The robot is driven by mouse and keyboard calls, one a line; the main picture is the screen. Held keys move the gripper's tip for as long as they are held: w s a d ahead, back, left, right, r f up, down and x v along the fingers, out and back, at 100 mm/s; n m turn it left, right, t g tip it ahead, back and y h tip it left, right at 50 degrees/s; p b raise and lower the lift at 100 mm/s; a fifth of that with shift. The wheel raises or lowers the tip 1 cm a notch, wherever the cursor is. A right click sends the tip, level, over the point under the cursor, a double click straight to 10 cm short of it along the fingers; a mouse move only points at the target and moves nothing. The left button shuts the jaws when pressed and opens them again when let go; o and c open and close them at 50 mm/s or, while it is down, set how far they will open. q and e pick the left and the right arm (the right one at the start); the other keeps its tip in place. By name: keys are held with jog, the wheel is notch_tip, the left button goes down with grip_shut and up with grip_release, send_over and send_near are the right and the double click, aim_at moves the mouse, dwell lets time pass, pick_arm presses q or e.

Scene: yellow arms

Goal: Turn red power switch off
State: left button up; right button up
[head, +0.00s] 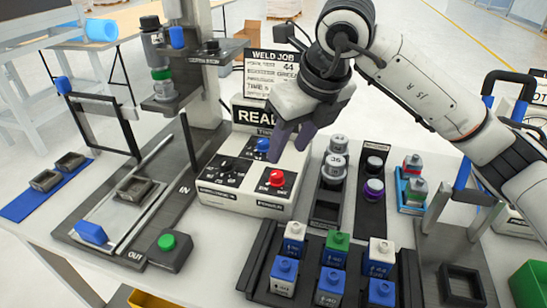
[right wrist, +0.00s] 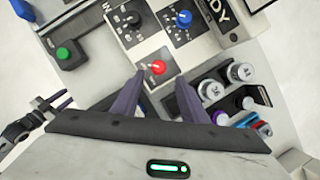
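The red power switch (head: 276,178) is a round red knob on a dark plate at the front right of a white control box (head: 238,204). In the right wrist view the red knob (right wrist: 158,68) shows between and just beyond my fingertips. My right gripper (head: 290,140) is over the box, above and behind the knob in the head view. Its two purple fingers (right wrist: 160,84) are apart with nothing between them, and no contact with the knob shows. My left gripper (right wrist: 57,103) shows small at the left of the right wrist view; its opening is unclear.
A green button (head: 167,242) stands front left. Blue, green and white blocks fill a black tray (head: 262,262) in front.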

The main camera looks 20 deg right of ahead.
aim_at(277, 174)
jog(key=x, duration=0.7)
jog(key=shift+s+f+p, duration=0.2)
jog(key=shift+f+p, duration=0.05)
jog(key=shift+p, duration=0.1)
jog(key=shift+w+a+f, duration=0.1)
jog(key=shift+w+f, duration=0.05)
jog(key=shift+f, duration=0.2)
jog(key=shift+w+f, duration=0.1)
jog(key=shift+f, duration=0.2)
jog(key=shift+w, duration=0.1)
grip_shut()
pick_arm(q)
jog(key=shift+s+d+r, duration=0.1)
jog(key=shift+s+r, duration=0.2)
jog(key=shift+s, duration=0.05)
jog(key=shift+f, duration=0.1)
